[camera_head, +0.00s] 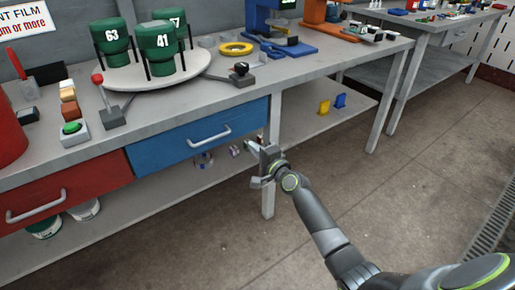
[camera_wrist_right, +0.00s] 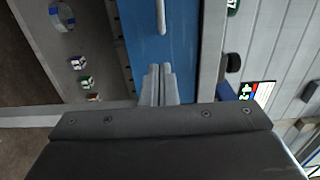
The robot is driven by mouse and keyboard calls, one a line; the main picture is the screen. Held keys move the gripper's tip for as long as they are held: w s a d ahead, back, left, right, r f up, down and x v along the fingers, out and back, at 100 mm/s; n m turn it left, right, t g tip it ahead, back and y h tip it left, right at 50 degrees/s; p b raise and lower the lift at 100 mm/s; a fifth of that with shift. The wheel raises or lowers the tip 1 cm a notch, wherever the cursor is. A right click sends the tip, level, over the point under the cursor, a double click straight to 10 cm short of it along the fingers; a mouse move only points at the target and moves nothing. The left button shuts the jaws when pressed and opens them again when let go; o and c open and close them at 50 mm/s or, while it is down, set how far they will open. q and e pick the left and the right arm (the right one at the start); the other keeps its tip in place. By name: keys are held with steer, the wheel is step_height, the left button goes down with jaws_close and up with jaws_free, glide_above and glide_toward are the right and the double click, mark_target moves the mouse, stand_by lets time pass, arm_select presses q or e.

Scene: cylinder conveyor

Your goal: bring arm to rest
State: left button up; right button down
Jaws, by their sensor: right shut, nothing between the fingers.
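My right gripper (camera_head: 254,147) is in front of the workbench, close to the blue drawer's right end in the head view. Its fingers are shut with nothing between them, and they also show together in the right wrist view (camera_wrist_right: 159,82). My right arm (camera_head: 320,220) reaches in from the lower right of the head view. My left gripper is not in view.
The workbench (camera_head: 255,93) carries a round stand (camera_head: 155,78) with green numbered cylinders (camera_head: 111,37), and a yellow ring (camera_head: 236,48). Below are a blue drawer (camera_head: 195,136) and a red drawer (camera_head: 70,190). The floor (camera_head: 400,190) at right is clear.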

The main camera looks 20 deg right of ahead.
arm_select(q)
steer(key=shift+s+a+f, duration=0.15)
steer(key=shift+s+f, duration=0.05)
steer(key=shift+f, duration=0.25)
arm_select(e)
steer(key=shift+v, duration=0.8)
